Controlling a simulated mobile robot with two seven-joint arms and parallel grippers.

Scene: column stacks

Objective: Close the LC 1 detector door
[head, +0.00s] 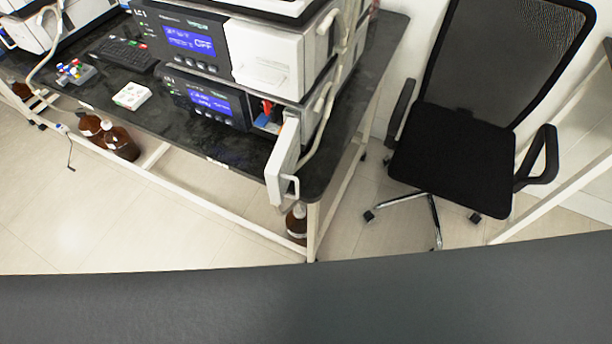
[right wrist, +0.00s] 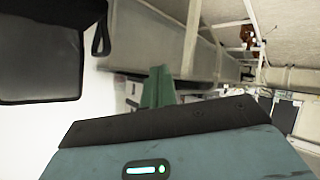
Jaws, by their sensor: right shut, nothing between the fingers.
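The stack labelled LC 1 stands on the dark bench in the head view. Its lower module (head: 205,97) has a lit blue display. At that module's right end a white door (head: 284,160) stands swung out toward the bench's front edge, with a loop handle at its lower end. Red and blue parts show in the open bay behind it. The upper module (head: 190,38) has a blue display and a white front panel (head: 268,58). My right gripper (right wrist: 158,75) shows in the right wrist view, shut and empty, away from the door. My left gripper is not in view.
A black office chair (head: 450,155) stands right of the bench; part of it fills the upper left of the right wrist view (right wrist: 40,55). A keyboard (head: 125,54), vial rack (head: 76,72) and white tray (head: 132,96) lie on the bench. Brown bottles (head: 120,143) stand beneath. Floor before the bench is clear.

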